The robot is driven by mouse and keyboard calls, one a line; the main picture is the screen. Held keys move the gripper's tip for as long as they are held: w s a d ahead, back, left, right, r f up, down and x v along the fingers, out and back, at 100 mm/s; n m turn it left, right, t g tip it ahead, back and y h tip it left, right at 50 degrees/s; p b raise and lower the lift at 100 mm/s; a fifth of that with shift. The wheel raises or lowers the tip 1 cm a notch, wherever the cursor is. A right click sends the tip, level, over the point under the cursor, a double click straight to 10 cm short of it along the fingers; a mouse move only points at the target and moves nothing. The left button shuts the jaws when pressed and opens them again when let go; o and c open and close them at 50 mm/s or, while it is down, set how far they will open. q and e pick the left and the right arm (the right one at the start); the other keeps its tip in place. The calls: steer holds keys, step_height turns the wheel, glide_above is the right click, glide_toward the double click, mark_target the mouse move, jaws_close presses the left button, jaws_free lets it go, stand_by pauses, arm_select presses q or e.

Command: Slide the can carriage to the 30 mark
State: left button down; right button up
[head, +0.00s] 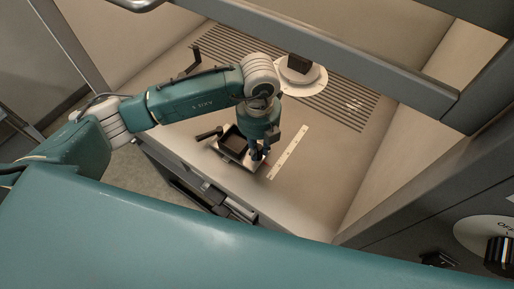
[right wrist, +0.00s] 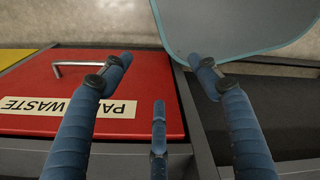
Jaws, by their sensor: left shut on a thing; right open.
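The can carriage (head: 228,153) is a light metal plate with a dark square holder on it, on the bench floor inside the cabinet. A dark handle sticks out at its left. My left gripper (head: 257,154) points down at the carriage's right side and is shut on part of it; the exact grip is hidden. A white scale strip (head: 288,152) lies to the right, slanting, apart from the carriage; its numbers are too small to read, so I cannot tell the 30 mark. My right gripper (right wrist: 160,70) is open and empty in the right wrist view.
A dark block stands on a white round base (head: 301,78) at the back, by a slotted grille (head: 345,102). The floor right of the strip is clear. A red panel (right wrist: 100,75) lettered "WASTE" lies beyond my right fingers. A knob (head: 500,250) is at lower right.

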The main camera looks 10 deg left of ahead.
arm_select(q)
steer(key=w+b, duration=0.1)
steer(key=w+d+b, duration=0.1)
steer(key=w, duration=0.1)
steer(key=w+d+b, duration=0.1)
steer(key=w, duration=0.1)
steer(key=shift+w, duration=0.15)
steer(key=shift+w+d+b, duration=0.3)
steer(key=shift+w+b, duration=0.05)
steer(key=shift+w, duration=0.25)
steer(key=shift+r, duration=0.1)
steer(key=c, duration=1.5)
jaws_free()
